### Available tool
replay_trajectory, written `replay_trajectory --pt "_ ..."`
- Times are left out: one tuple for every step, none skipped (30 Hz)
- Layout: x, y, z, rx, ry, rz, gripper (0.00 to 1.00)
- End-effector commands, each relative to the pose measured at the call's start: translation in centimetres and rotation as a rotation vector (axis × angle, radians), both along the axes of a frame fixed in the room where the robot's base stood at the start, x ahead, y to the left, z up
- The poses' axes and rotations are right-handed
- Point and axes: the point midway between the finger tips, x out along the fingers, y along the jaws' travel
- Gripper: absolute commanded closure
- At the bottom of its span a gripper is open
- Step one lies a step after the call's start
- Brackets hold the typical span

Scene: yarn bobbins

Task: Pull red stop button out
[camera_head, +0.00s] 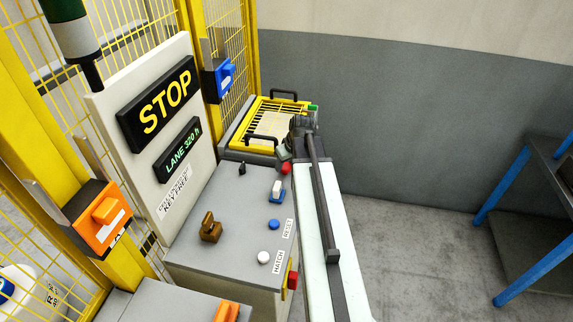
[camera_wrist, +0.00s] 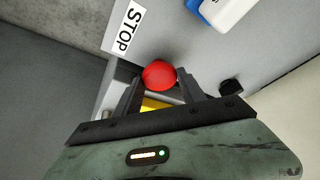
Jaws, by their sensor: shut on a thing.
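The red stop button (camera_wrist: 159,75) is a round red knob beside a white label reading STOP (camera_wrist: 123,28) in the wrist view. My gripper (camera_wrist: 158,88) has its two dark fingers on either side of the button and is shut on it. Something yellow shows below the button between the fingers; how the button joins it is hidden. In the head view the red button (camera_head: 286,168) shows at the far right corner of the grey console top, with my gripper (camera_head: 284,153) right at it, small and partly hidden by my arm.
The grey console (camera_head: 237,237) carries a blue button (camera_head: 274,225), a white button (camera_head: 264,257), a blue-and-white switch (camera_head: 277,190) and a brown key switch (camera_head: 211,228). Another red button (camera_head: 292,280) sits on its side. A yellow grated cover (camera_head: 262,122) stands behind.

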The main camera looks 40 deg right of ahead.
Motion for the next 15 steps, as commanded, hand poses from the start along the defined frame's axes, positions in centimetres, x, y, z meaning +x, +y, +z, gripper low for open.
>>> replay_trajectory --pt "0.0 0.0 0.2 0.001 0.000 0.000 1.00" --pt "0.0 0.0 0.4 0.001 0.000 0.000 1.00" --pt "0.0 0.0 0.9 0.001 0.000 0.000 1.00" --pt "0.0 0.0 1.2 0.001 0.000 0.000 1.00" --pt "0.0 0.0 1.5 0.001 0.000 0.000 1.00" --pt "0.0 0.0 1.8 0.001 0.000 0.000 1.00" --pt "0.0 0.0 1.7 0.000 0.000 0.000 1.00" --pt "0.0 0.0 1.6 0.000 0.000 -0.001 1.00" --pt "0.0 0.0 1.5 0.000 -0.001 -0.001 1.00" --pt "0.0 0.0 1.4 0.000 -0.001 -0.001 1.00" --pt "0.0 -0.1 1.4 0.000 -0.001 -0.001 1.00" --pt "0.0 -0.1 1.4 0.000 -0.002 -0.001 1.00" --pt "0.0 -0.1 1.5 0.000 -0.002 -0.001 1.00" --pt "0.0 -0.1 1.5 0.000 -0.003 -0.001 0.47" --pt "0.0 -0.1 1.5 0.000 -0.003 -0.001 0.43"
